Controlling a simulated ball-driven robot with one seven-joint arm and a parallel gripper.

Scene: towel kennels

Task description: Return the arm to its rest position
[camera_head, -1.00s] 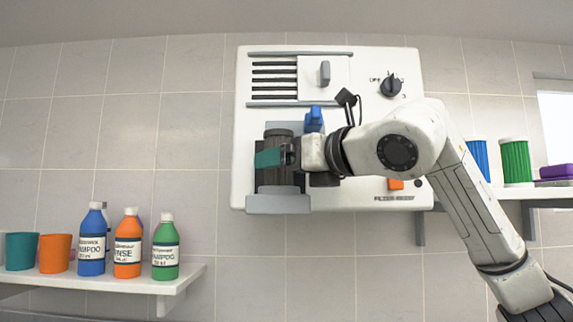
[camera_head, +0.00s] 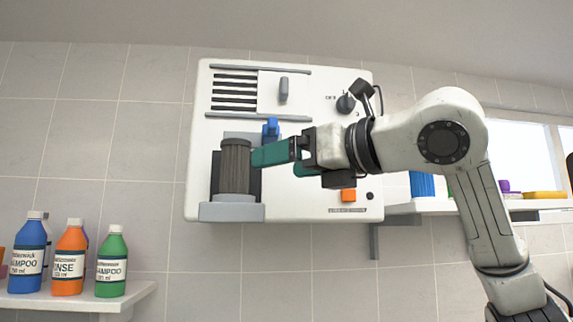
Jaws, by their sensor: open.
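My gripper (camera_head: 280,160) is in the middle of the head view, at the end of my arm, which reaches in from the right. Its teal fingers are apart and hold nothing that I can see. It is in front of a white wall unit (camera_head: 215,100), just right of a dark ribbed cylinder (camera_head: 235,168). The cylinder stands upright in a recess above a grey ledge (camera_head: 231,212). I cannot tell how wide the gap between fingertips and cylinder is. My gripper and wrist hide part of the unit's front.
A blue latch (camera_head: 270,130), a dark knob (camera_head: 345,104) and an orange button (camera_head: 348,195) are on the unit. A left shelf (camera_head: 75,302) holds blue, orange and green bottles. A right shelf (camera_head: 440,207) holds colored items behind my arm. Bare tiled wall lies below the unit.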

